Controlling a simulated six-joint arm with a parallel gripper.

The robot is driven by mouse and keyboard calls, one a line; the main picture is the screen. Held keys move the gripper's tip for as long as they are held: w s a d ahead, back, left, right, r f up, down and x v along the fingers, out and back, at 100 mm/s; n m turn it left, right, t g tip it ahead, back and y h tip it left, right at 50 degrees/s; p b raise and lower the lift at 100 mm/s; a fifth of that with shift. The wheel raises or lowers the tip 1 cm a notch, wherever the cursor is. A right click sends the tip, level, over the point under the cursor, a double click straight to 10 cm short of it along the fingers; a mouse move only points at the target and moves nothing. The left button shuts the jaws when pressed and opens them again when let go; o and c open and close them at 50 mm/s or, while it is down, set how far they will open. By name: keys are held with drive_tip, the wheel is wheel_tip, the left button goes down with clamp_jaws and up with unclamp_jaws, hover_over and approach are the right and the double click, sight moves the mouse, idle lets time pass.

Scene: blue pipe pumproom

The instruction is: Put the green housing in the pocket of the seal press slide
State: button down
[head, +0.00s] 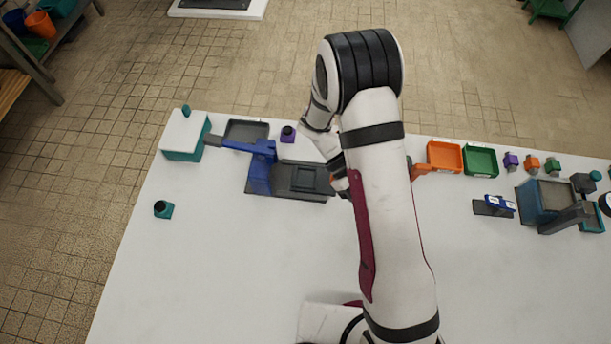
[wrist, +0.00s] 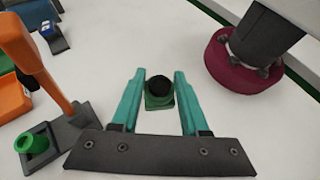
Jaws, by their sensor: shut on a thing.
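The green housing (wrist: 159,102), a small green block with a round black top, sits between the teal fingers of my gripper (wrist: 160,76) in the wrist view. The gripper is shut on it. White table surface shows around it; I cannot tell its height above the table. In the head view my arm hides the housing and most of the gripper. A blue press (head: 260,168) stands left of my arm. Its dark slide (head: 316,192) has a square pocket (head: 308,180) that looks empty, just left of my wrist.
An orange fixture (wrist: 52,85) with a green cylinder (wrist: 36,144) on its base stands left in the wrist view. A teal part (head: 163,209) lies left. The front-left table is clear.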

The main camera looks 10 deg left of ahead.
drive_tip(key=w+r+n+t+h, duration=0.3)
drive_tip(key=w+n+t, duration=0.3)
drive_tip(key=n+t, duration=0.3)
drive_tip(key=r+n+t+y, duration=0.1)
drive_tip(key=n+t+y, duration=0.95)
drive_tip(key=n, duration=0.35)
hover_over(305, 179)
drive_tip(key=d, duration=0.1)
drive_tip(key=shift+n, duration=0.5)
drive_tip(key=f, duration=0.5)
drive_tip(key=a+f, duration=0.1)
drive_tip(key=f, duration=0.1)
drive_tip(key=shift+f, duration=0.6)
drive_tip(key=shift+c, duration=2.1)
unclamp_jaws()
